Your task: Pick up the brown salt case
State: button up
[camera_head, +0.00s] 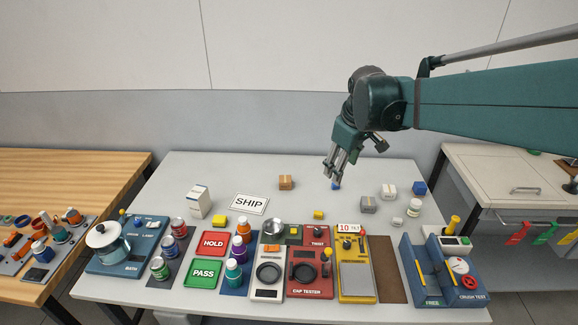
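A small brown box (286,182), which looks like the brown salt case, stands upright on the white table, near the middle towards the back. Its label is too small to read. My gripper (334,180) points down over the table to the right of the brown box, clearly apart from it. A small blue thing (336,186) shows right at my fingertips. I cannot tell whether the fingers hold it, touch it or only overlap it in the picture. The finger gap is too small to judge.
A SHIP card (249,204) and a white carton (199,201) lie left of the brown box. Grey (369,205), white (388,191) and blue (419,187) boxes stand to the right. Trays and devices, including a cap tester (310,272), line the front. Table behind the brown box is clear.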

jog(key=w+a+f+n+g+p, duration=0.1)
jog(key=w+a+f+n+p, duration=0.15)
jog(key=w+a, duration=0.45)
jog(key=n+g+p, duration=0.3)
jog(key=n+p, duration=0.1)
jog(key=n, duration=0.3)
send_over(285, 179)
jog(key=shift+h, duration=0.3)
notch_tip(285, 179, down, 16)
jog(key=shift+d+f, duration=0.1)
jog(key=shift+f, duration=0.15)
jog(key=shift+w+f+n, duration=0.15)
jog(key=shift+f+n, duration=0.1)
jog(key=shift+f, duration=0.05)
jog(key=shift+f, duration=1.25)
jog(key=shift+f, duration=2.6)
